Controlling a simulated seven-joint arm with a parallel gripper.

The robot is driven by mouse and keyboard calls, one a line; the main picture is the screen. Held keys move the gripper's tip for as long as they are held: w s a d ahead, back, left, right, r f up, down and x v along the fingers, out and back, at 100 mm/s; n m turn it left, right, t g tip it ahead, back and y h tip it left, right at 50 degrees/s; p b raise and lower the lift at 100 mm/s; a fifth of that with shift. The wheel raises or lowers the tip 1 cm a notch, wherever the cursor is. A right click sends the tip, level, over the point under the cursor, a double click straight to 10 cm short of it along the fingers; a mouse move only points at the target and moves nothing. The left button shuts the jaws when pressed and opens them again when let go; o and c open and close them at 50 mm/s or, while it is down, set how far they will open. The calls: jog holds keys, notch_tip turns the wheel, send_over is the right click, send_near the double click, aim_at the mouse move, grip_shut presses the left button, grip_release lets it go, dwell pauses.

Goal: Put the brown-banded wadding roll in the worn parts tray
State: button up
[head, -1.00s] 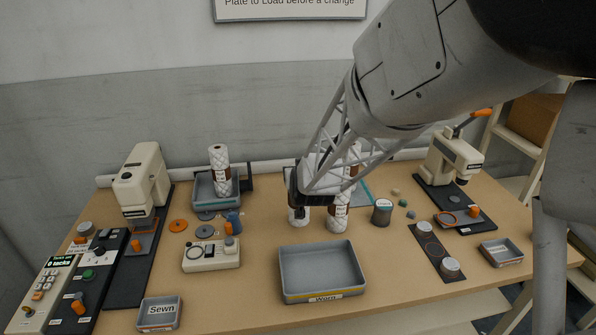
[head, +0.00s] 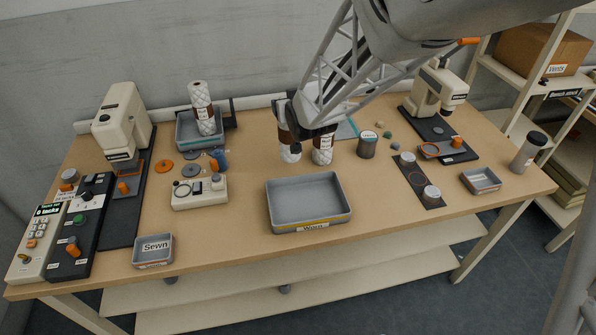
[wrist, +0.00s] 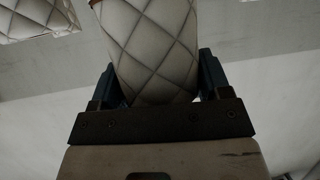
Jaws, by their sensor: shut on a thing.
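My gripper (head: 297,122) is shut on a white quilted roll (head: 290,153) at the back middle of the table. A brown band shows on this roll in the head view. In the wrist view the fingers (wrist: 160,75) press both sides of the roll (wrist: 155,40). I cannot tell whether its base touches the table. Close on its right stands another white roll (head: 322,155) with a brown band, its top hidden by my arm. The grey worn parts tray (head: 308,200), labelled "Worn", is empty in front of them.
A grey tin (head: 367,146) stands right of the rolls. A cream device (head: 199,192) lies left of the worn tray. The tabletop between rolls and worn tray is clear.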

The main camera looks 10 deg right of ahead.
jog(key=s+d+r+n+y, duration=0.1)
jog(key=s+n+y, duration=0.2)
jog(key=s, duration=1.1)
jog(key=shift+s+d+r+n+g+y, duration=0.25)
jog(key=shift+s+r+n+g+y, duration=0.05)
jog(key=shift+r+g+y, duration=0.1)
jog(key=shift+f, duration=0.15)
jog(key=shift+f, duration=2.05)
jog(key=shift+f, duration=1.95)
